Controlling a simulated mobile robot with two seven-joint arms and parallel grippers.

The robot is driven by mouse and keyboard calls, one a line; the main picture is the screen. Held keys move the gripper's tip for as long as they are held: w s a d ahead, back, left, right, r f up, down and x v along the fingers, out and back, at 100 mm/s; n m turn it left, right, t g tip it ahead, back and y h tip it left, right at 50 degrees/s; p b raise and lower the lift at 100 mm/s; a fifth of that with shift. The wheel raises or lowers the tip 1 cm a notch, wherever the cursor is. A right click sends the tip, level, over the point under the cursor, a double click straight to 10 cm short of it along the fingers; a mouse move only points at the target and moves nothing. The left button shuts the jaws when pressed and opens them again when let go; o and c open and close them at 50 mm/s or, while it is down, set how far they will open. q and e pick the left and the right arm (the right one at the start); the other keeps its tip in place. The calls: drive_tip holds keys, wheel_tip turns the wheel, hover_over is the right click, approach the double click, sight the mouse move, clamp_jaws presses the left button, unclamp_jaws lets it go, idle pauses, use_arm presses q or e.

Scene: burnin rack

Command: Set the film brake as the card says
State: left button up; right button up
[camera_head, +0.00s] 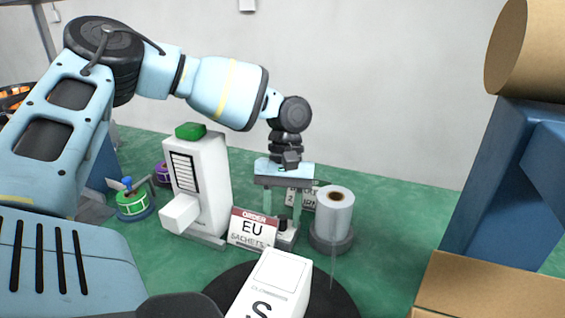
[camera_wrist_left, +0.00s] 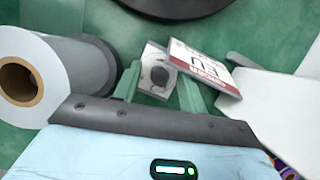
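My left gripper (camera_head: 282,213) points down from the end of the left arm, its two green fingers apart. In the left wrist view, a dark round knob (camera_wrist_left: 160,76) on a small pale plate shows between the fingers (camera_wrist_left: 157,88). I cannot tell if they touch it. In the head view the knob (camera_head: 283,225) sits low between the fingertips. The order card (camera_head: 252,229), reading "ORDER EU SACHETS", stands just left of the knob; it also shows upside down in the wrist view (camera_wrist_left: 208,68). The film roll (camera_head: 333,215) stands right of the gripper. My right gripper is out of view.
A white machine with a green top (camera_head: 198,180) stands left of the card. A white box marked "S" (camera_head: 272,288) is in front, over a dark round base (camera_head: 335,297). Small reels (camera_head: 133,204) lie at left. Blue structures (camera_head: 510,190) and brown cartons (camera_head: 490,290) fill the right.

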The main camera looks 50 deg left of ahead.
use_arm(q)
clamp_jaws()
drive_tip(key=shift+w+m+g+y, duration=0.1)
drive_tip(key=shift+m+g+y, duration=0.3)
drive_tip(key=shift+m, duration=1)
drive_tip(key=shift+o, duration=0.2)
unclamp_jaws()
drive_tip(key=v, duration=0.7)
drive_tip(key=shift+r+p, duration=0.35)
drive_tip(key=shift+r, duration=0.05)
drive_tip(key=shift+w, duration=0.1)
